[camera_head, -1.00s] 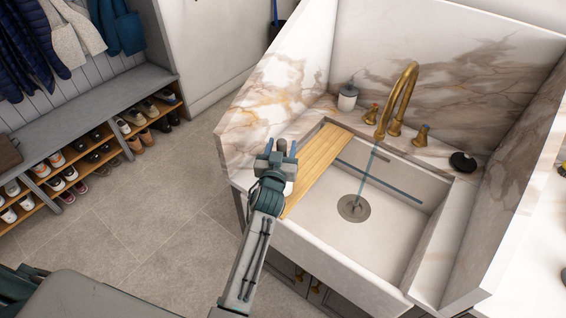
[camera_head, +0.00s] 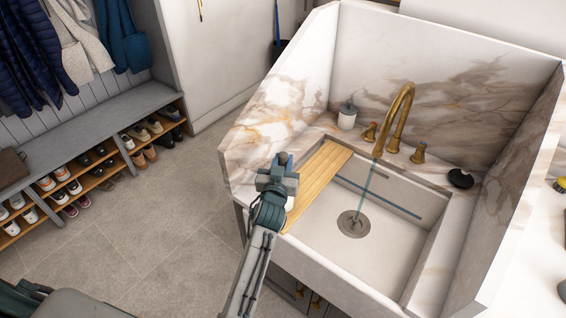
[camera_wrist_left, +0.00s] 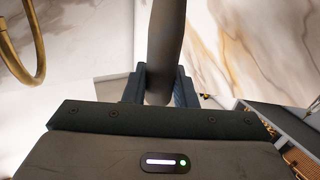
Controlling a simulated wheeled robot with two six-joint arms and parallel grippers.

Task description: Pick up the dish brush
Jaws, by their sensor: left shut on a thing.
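My left gripper (camera_head: 281,165) is at the left side of the sink, over the marble counter beside the wooden board. In the left wrist view its two fingers (camera_wrist_left: 159,86) are shut on a smooth, dark grey, elongated thing (camera_wrist_left: 165,40), which looks like the handle of the dish brush. It stands up between the fingers and runs out of the top of the picture. The brush head cannot be made out. A small white patch shows beside the gripper in the head view; I cannot tell what it is. My right gripper is not in view.
The wooden board (camera_head: 318,180) lies across the left of the sink (camera_head: 385,262). A brass tap (camera_head: 402,105) stands behind, with a soap bottle (camera_head: 347,116) left of it. A black round thing (camera_head: 461,179) sits on the right ledge. Marble walls enclose the back and sides.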

